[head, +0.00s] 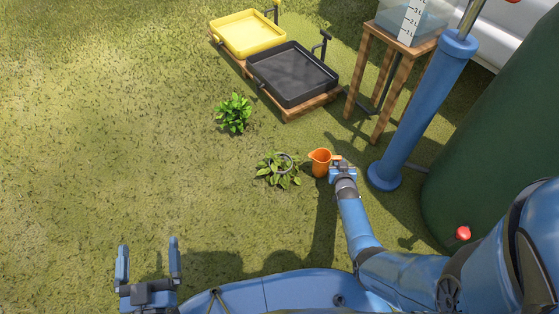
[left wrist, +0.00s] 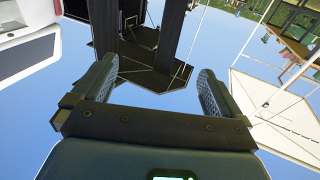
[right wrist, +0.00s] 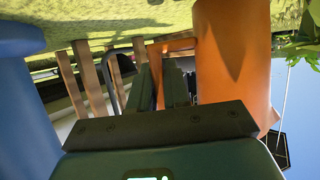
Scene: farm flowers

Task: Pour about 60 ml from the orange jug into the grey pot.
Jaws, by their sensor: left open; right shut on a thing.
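The orange jug (head: 320,163) is held by my right gripper (head: 338,167), which is shut on its handle side. The jug looks upright or nearly so, just right of the grey pot (head: 286,158). The pot's rim shows among the leaves of a plant, which hide most of it. In the right wrist view the jug (right wrist: 235,60) fills the right of the picture, with the right gripper's fingers (right wrist: 172,85) at its handle. The liquid inside cannot be made out. My left gripper (head: 148,262) is open and empty at the lower left, far from both; its spread fingers (left wrist: 155,90) show in the left wrist view.
A leafy plant (head: 233,113) grows behind the pot. A black tray (head: 290,100) and a yellow tray (head: 215,38) lie on wooden pallets at the back. A wooden stand (head: 362,75) bears a clear tank. A blue pump column (head: 400,150) and a green barrel (head: 490,150) stand right. The left lawn is clear.

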